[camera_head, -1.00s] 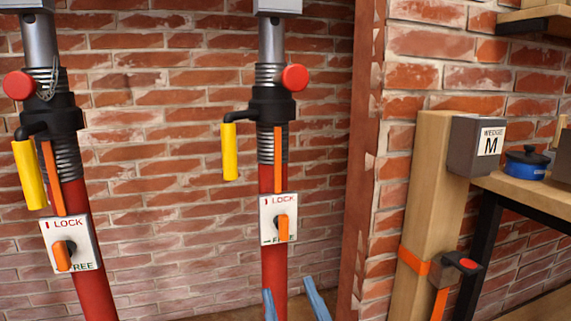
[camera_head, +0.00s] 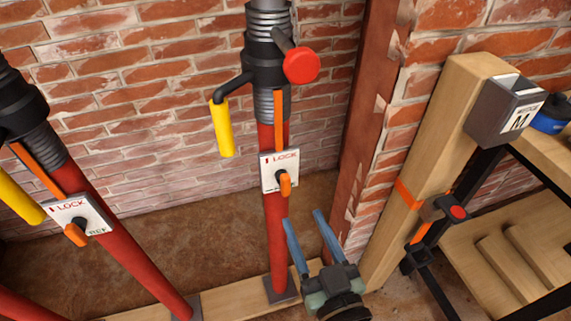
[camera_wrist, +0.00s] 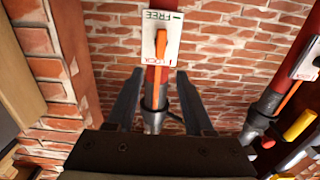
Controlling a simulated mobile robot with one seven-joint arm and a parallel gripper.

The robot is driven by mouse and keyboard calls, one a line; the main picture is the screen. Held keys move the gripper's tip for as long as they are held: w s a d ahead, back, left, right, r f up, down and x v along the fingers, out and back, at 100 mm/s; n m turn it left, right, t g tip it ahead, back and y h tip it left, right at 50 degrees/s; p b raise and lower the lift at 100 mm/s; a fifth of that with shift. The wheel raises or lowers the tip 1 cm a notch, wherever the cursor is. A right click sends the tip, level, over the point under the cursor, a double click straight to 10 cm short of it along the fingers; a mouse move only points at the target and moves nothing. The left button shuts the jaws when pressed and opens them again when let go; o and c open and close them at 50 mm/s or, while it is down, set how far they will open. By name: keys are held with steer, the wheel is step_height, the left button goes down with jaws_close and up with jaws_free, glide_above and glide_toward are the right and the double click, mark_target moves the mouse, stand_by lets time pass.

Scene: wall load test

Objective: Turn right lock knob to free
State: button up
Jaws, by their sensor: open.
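The right lock knob (camera_head: 285,184) is an orange lever on a white LOCK/FREE plate (camera_head: 267,172) on the right red post (camera_head: 277,232). In the head view it hangs down over the lower part of the plate, hiding the lower lettering. In the wrist view the knob (camera_wrist: 161,43) and plate (camera_wrist: 163,22) appear upside down, ahead of the fingertips. My gripper (camera_head: 302,218) is open and empty, its two blue-grey fingers pointing up, below and slightly right of the knob, apart from it. It also shows in the wrist view (camera_wrist: 156,75).
The left post (camera_head: 120,245) has its own plate and orange knob (camera_head: 76,235). A yellow handle (camera_head: 222,128) and red knob (camera_head: 301,65) sit above the right plate. A wooden post (camera_head: 425,150) with a wedge box (camera_head: 507,108) stands right. Brick wall lies behind.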

mark_target(287, 182)
steer(key=p+x, duration=0.1)
steer(key=x, duration=1)
steer(key=shift+w, duration=0.1)
jaws_close()
